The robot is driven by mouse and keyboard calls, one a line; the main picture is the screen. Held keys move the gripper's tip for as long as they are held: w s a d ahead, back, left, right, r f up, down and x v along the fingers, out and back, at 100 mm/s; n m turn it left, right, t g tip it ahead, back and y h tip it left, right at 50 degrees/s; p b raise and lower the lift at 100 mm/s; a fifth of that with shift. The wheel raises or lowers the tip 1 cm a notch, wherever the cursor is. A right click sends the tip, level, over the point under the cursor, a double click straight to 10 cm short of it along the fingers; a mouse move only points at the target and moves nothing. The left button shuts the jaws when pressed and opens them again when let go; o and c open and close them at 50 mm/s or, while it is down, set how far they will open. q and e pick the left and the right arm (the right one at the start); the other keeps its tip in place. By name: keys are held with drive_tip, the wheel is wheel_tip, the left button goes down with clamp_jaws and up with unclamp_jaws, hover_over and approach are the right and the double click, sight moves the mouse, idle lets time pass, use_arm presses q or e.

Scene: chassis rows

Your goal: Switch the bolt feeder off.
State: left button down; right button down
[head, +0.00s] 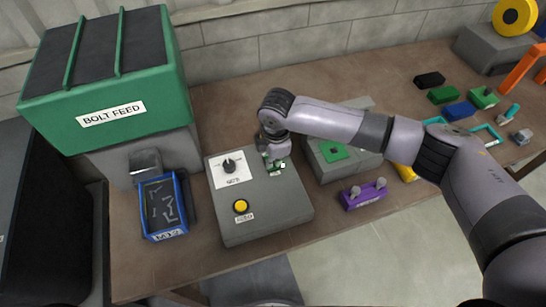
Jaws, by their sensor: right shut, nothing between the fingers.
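The bolt feeder (112,85) is a green hopper labelled BOLT FEED on a grey base at the left. A grey control box (268,218) stands on the bench to its right. It carries a black rotary knob (229,166) on a white dial plate, and a yellow button (241,206) with a small label below. My right gripper (274,167) is shut and empty, pointing down over the box's upper right part, right of the knob. A small green and white part shows at its fingertips; whatever lies under them is partly hidden. My left gripper is out of view.
A blue bin (147,215) with bolts stands under the feeder's chute. A grey block with a green top (333,151) and a purple part (365,194) are right of the control box. Several coloured parts lie at the back right. The bench's front edge is near.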

drive_tip(key=r+p, duration=0.4)
drive_tip(key=p, duration=0.1)
drive_tip(key=shift+s+r, duration=0.25)
drive_tip(key=shift+r, duration=0.05)
drive_tip(key=shift+s+d+r+b, duration=0.1)
drive_tip(key=shift+r+b, duration=0.3)
drive_tip(key=shift+b, duration=0.3)
wheel_tip(320, 180, up, 9)
drive_tip(key=s+b, duration=0.1)
drive_tip(key=b, duration=0.1)
drive_tip(key=shift+d+f, duration=0.15)
drive_tip(key=shift+f, duration=0.05)
drive_tip(key=shift+w+f, duration=0.1)
